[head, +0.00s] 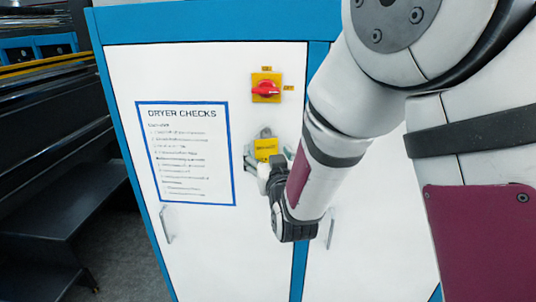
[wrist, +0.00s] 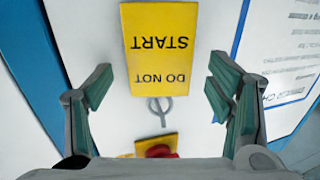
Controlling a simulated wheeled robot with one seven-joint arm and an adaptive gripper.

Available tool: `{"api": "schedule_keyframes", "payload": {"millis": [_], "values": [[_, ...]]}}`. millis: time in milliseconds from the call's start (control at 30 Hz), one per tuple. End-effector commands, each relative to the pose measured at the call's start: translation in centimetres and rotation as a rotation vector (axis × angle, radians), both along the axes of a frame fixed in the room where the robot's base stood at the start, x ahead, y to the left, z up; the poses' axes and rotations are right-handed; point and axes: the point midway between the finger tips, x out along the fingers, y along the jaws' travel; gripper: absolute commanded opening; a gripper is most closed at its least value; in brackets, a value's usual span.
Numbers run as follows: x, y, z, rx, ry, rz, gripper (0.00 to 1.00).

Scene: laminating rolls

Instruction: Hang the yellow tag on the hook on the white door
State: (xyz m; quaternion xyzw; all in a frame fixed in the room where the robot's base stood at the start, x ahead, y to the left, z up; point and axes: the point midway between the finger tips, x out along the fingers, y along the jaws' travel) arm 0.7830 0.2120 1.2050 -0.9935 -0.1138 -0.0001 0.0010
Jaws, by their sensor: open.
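The yellow tag (head: 266,150), lettered "DO NOT START", lies flat against the white door (head: 215,75) below a grey hook (head: 265,132). In the wrist view the tag (wrist: 160,45) appears upside down. A grey ring with a short stem (wrist: 160,108) shows at the tag's top edge, apparently the hook and the tag's loop; their exact contact is too small to tell. My gripper (wrist: 160,80) is open, with its fingers on either side of the tag and clear of it. In the head view my gripper (head: 263,172) is just below the tag, partly hidden by my wrist.
A red rotary switch on a yellow plate (head: 265,88) sits above the hook, near the wrist view's bottom edge. A "DRYER CHECKS" sheet (head: 187,150) is left of the tag. A door handle (head: 166,224) stands out lower left. Dark machinery (head: 55,130) stands at far left.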

Motion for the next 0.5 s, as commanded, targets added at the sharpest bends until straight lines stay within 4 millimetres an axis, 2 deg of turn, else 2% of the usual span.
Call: {"api": "schedule_keyframes", "payload": {"millis": [167, 500], "values": [[-0.8, -0.2, 0.0, 0.0, 0.001, 0.0, 0.74], [-5.8, -1.3, 0.0, 0.0, 0.0, 0.001, 0.74]]}}
